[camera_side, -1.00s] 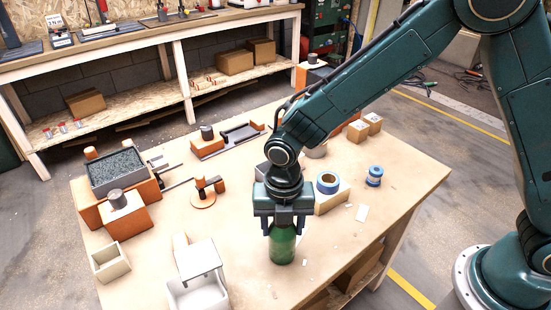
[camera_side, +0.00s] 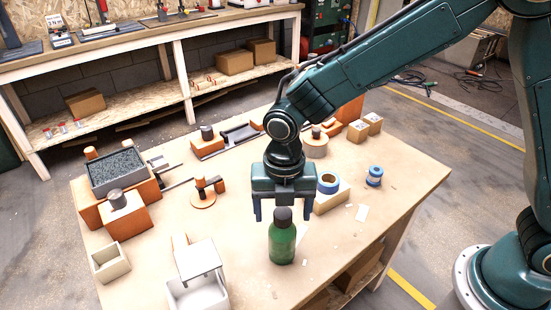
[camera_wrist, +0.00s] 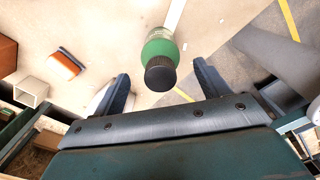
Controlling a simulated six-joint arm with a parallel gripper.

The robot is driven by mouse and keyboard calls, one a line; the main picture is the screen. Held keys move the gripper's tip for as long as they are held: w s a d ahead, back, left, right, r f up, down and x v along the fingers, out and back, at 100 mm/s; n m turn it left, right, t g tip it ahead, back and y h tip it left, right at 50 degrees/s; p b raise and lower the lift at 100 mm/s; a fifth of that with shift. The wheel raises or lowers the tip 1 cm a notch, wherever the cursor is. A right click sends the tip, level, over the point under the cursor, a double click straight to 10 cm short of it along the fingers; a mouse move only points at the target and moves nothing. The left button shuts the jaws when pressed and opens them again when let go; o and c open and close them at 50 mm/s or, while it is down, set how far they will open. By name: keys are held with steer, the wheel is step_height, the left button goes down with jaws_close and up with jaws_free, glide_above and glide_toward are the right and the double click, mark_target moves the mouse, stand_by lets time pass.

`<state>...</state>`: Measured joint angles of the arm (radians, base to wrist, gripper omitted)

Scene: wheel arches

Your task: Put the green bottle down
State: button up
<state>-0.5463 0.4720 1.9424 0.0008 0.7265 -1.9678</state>
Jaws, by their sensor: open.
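The green bottle (camera_side: 282,243) with a dark cap stands upright on the wooden table (camera_side: 235,275), near its front edge.
A white box-shaped holder (camera_side: 200,270) stands left of the bottle. Blue tape (camera_side: 327,183) on a light block is behind right, and another blue roll (camera_side: 374,176) is farther right. A small open box (camera_side: 109,262) is at left. The tabletop right of the bottle is mostly clear.

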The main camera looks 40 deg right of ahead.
step_height(320, 180, up, 8)
steer(key=shift+f, duration=0.25)
stand_by(0.6)
steer(key=shift+d+r, duration=0.25)
steer(key=s+d+r+m+t, duration=0.1)
steer(key=s+d+r+m, duration=0.35)
steer(key=d+m, duration=0.25)
steer(key=s+d+r+m+t, duration=0.2)
steer(key=s+d+r+m, duration=0.1)
steer(key=d+r+m, duration=0.3)
steer(key=s+d+m+t, duration=0.2)
steer(key=s+d+m, duration=0.6)
steer(key=m, duration=0.7)
steer(key=s, duration=0.2)
steer(key=shift+s+d+m+t, duration=0.2)
steer(key=shift+s+m+t, duration=0.1)
steer(key=shift+s+m, duration=0.1)
